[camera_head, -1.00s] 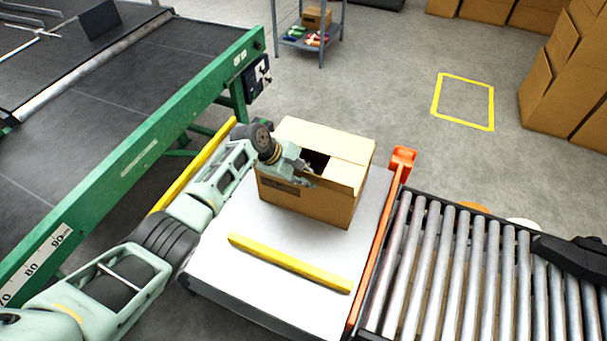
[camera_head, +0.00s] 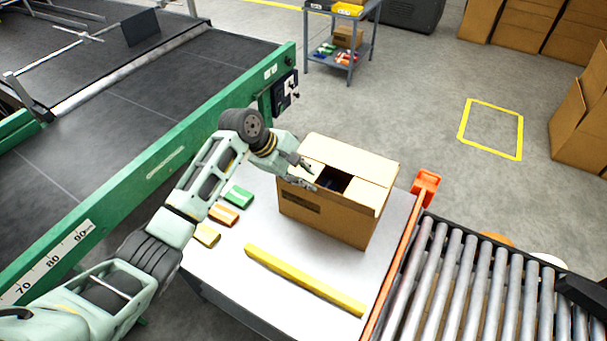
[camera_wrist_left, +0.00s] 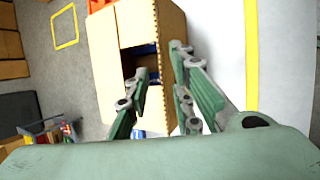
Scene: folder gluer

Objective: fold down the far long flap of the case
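The cardboard case (camera_head: 325,217) stands on a white-topped table. Its far long flap (camera_head: 352,157) is a pale panel along the far side, not covering the opening; I cannot tell its exact angle. It shows at the left of the case in the left wrist view (camera_wrist_left: 103,65). The short end flaps (camera_head: 368,194) lie inward, with a dark gap (camera_head: 336,181) between them. Something blue shows inside in the wrist view. My left gripper (camera_head: 306,178) is over the case's left end, fingers apart and empty; it also shows in the wrist view (camera_wrist_left: 165,95). My right gripper is out of view.
A yellow bar (camera_head: 303,280) lies on the table in front of the case. Several coloured blocks (camera_head: 223,214) lie at the table's left. A green-framed conveyor (camera_head: 165,160) is at left, an orange rail (camera_head: 397,260) and roller conveyor (camera_head: 465,285) at right.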

